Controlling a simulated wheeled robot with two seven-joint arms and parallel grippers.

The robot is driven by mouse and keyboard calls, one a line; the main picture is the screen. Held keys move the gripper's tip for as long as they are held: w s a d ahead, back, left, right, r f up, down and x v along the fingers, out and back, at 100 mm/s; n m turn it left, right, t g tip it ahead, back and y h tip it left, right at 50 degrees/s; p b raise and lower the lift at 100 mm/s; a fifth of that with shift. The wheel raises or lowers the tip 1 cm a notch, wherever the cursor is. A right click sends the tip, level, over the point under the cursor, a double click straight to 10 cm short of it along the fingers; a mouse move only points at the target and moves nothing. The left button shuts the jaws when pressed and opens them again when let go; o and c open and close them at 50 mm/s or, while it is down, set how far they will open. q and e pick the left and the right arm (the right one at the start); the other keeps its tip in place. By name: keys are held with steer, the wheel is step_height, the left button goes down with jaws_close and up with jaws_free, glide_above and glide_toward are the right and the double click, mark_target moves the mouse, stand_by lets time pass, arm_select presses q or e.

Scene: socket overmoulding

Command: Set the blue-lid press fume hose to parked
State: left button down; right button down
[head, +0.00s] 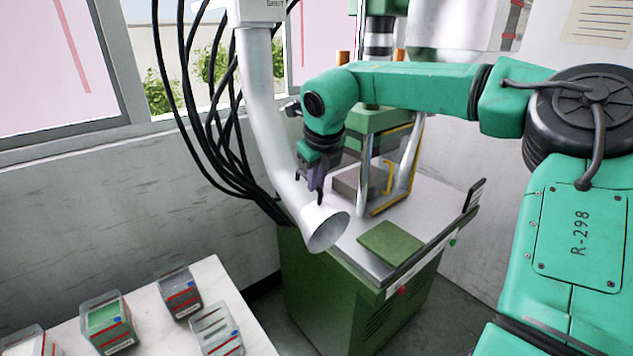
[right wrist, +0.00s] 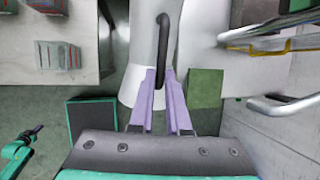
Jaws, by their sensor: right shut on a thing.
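The fume hose (head: 268,110) is a pale grey pipe hanging from above, with a flared mouth (head: 326,229) at its lower end. The mouth hangs over the left front of a green press cabinet (head: 335,290). In the right wrist view the hose (right wrist: 147,50) runs down the middle with a black handle (right wrist: 161,60) on it. My right gripper (head: 318,196) is beside the hose just above the mouth. Its purple fingers (right wrist: 160,100) are shut on the handle, whose lower end lies between them. No blue lid shows.
A press frame with a grey block (head: 360,183) and yellow-edged guard (head: 404,180) stands behind the mouth. A green pad (head: 390,242) lies on the cabinet top. Black cables (head: 215,140) hang left of the hose. A white table (head: 247,325) with several clear boxes is at lower left.

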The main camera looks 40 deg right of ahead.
steer(key=c, duration=1)
jaws_free()
steer(key=shift+o, duration=0.6)
steer(key=shift+w, duration=0.15)
steer(key=b+v, duration=0.1)
steer(key=v, duration=1.3)
steer(key=shift+r+b, duration=0.2)
steer(key=shift+b, duration=0.2)
steer(key=shift+f, duration=0.1)
